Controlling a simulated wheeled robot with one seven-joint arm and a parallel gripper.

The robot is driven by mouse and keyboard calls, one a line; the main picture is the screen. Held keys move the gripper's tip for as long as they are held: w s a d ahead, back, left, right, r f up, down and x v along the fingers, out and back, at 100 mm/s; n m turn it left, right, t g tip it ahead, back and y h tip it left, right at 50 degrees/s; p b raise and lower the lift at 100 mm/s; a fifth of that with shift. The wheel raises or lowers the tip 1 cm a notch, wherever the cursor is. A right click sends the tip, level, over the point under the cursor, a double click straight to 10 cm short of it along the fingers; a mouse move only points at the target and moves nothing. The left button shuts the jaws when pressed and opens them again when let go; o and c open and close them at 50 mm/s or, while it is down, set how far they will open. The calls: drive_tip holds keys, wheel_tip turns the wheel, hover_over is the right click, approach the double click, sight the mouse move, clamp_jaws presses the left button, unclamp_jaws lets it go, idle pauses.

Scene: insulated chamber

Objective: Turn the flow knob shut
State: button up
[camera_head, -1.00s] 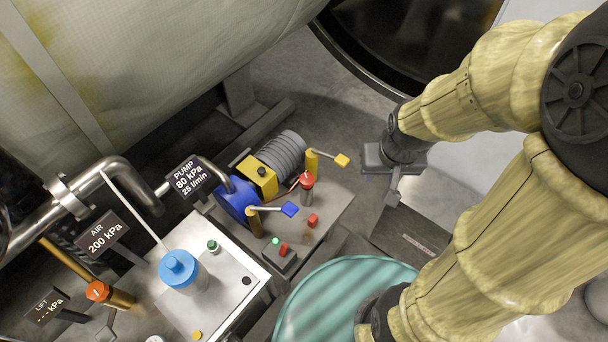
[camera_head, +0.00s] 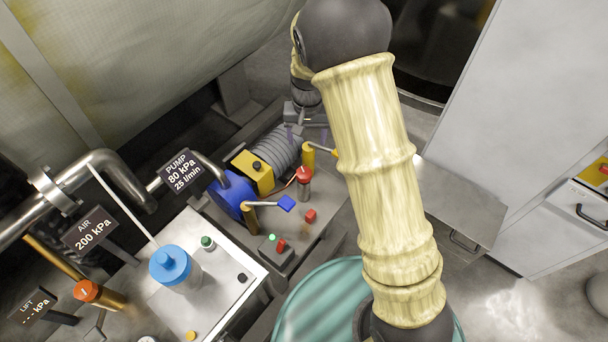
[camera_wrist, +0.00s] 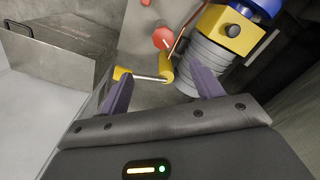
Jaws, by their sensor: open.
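A red-topped knob (camera_head: 304,174) stands on a grey cylinder beside the pump; it also shows in the wrist view (camera_wrist: 163,38). An orange-red knob (camera_head: 87,290) sits on a brass pipe at the lower left, by the LIFT sign. No label tells me which is the flow knob. A yellow valve post (camera_head: 309,156) has a lever with a yellow tip (camera_wrist: 122,73). My gripper (camera_wrist: 162,88) is open and empty, its purple fingers either side of this post and lever in the picture. In the head view it is beyond the ribbed motor, partly hidden.
The blue pump (camera_head: 232,196) with its yellow box (camera_head: 252,172) and grey ribbed motor (camera_head: 281,148) stands close by. A blue-tipped lever (camera_head: 286,203) and a teal drum (camera_head: 310,305) are in front. Signs read PUMP 80 kPa, 25 l/min (camera_head: 181,171) and AIR 200 kPa (camera_head: 91,234).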

sight(304, 172)
drive_tip(key=shift+w+a+f, duration=0.2)
drive_tip(key=shift+a+f, duration=0.1)
drive_tip(key=shift+a, duration=0.1)
wheel_tip(304, 172, down, 17)
drive_tip(key=shift+f+p, duration=0.2)
drive_tip(key=shift+p, duration=0.55)
drive_tip(key=c, duration=1)
